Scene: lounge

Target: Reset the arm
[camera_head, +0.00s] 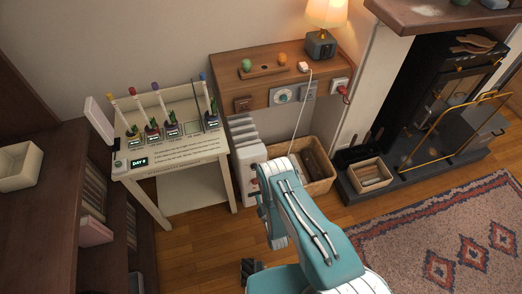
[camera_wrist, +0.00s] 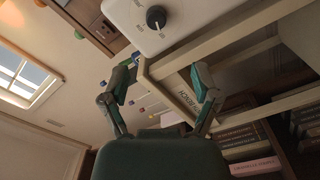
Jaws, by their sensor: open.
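My gripper (camera_wrist: 165,88) shows in the wrist view with its two fingers spread apart and nothing between them. The wrist view is tilted and looks past the fingers to a white unit with a black dial and to the pale frame of the small table. In the head view my teal and white arm (camera_head: 318,232) rises from the bottom edge, bends near the white heater and folds back down. I cannot clearly make out the fingers in the head view.
A cream table (camera_head: 182,164) with several potted plants stands left of the white heater (camera_head: 247,172). A wicker basket (camera_head: 322,186) sits behind my arm. A dark bookshelf (camera_head: 62,200) is at left, the fireplace hearth (camera_head: 415,178) at right. The patterned rug (camera_head: 400,250) is clear.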

